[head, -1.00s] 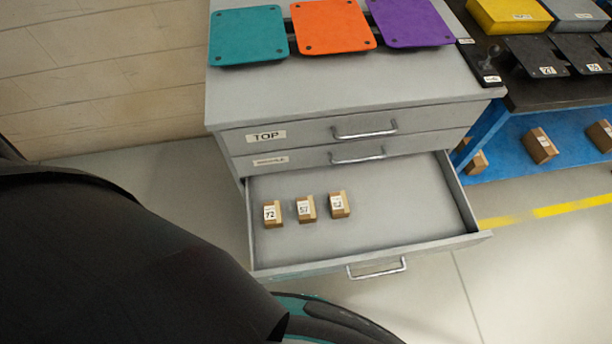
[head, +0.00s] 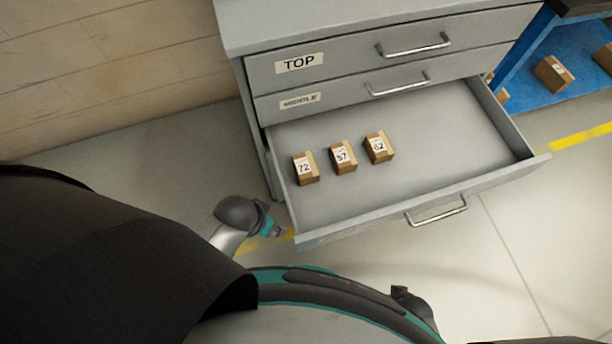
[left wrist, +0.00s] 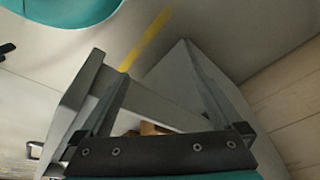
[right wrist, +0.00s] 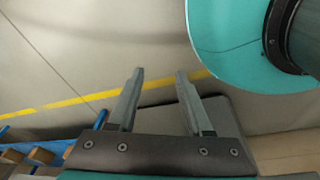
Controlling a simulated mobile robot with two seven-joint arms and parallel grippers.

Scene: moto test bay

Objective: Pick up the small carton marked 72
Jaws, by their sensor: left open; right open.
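The small carton marked 72 (head: 305,168) lies in the open grey drawer (head: 430,185), leftmost in a row of three. Carton 57 (head: 343,157) and carton 62 (head: 379,147) lie to its right, with small gaps between. My left gripper (head: 279,231) is small and partly unclear in the head view, outside the drawer's left front corner. In the left wrist view its open fingers (left wrist: 155,62) show near the drawer's edge. A brown carton (left wrist: 150,128) is partly visible there, its label hidden. My right gripper (right wrist: 158,75) is open and empty over the floor.
Above the drawer are two closed drawers, one labelled TOP (head: 299,63). The open drawer's handle (head: 437,211) faces me. A blue shelf (head: 545,90) with more cartons stands at the right. The drawer's right part is clear.

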